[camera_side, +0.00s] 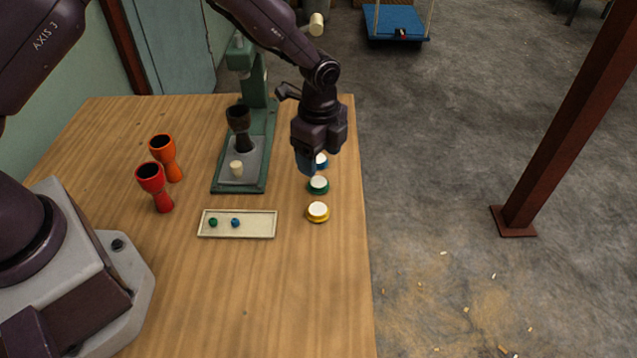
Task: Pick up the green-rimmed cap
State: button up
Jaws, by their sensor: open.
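The green-rimmed cap (318,185) has a pale top and lies on the wooden table near its right edge. It is the middle one of a row of three caps. A blue-rimmed cap (321,161) lies behind it, partly hidden by my gripper. A yellow-rimmed cap (318,212) lies in front of it. My gripper (306,170) is open and points down, just behind and left of the green-rimmed cap in the picture. Its fingers look blue, and the gap between them is hard to see. I cannot tell its exact height above the table.
A green press (262,150) holds a black goblet drum (239,128). Orange (165,158) and red (154,187) goblet drums stand at left. A shallow cream tray (258,225) holds a green and a blue ball. The table's front (270,300) is clear.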

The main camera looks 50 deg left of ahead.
aim_at(319, 182)
notch_tip(319, 182, down, 7)
jog(key=shift+s+r, duration=0.1)
jog(key=shift+r, duration=0.05)
dwell(0.4)
jog(key=c, duration=0.8)
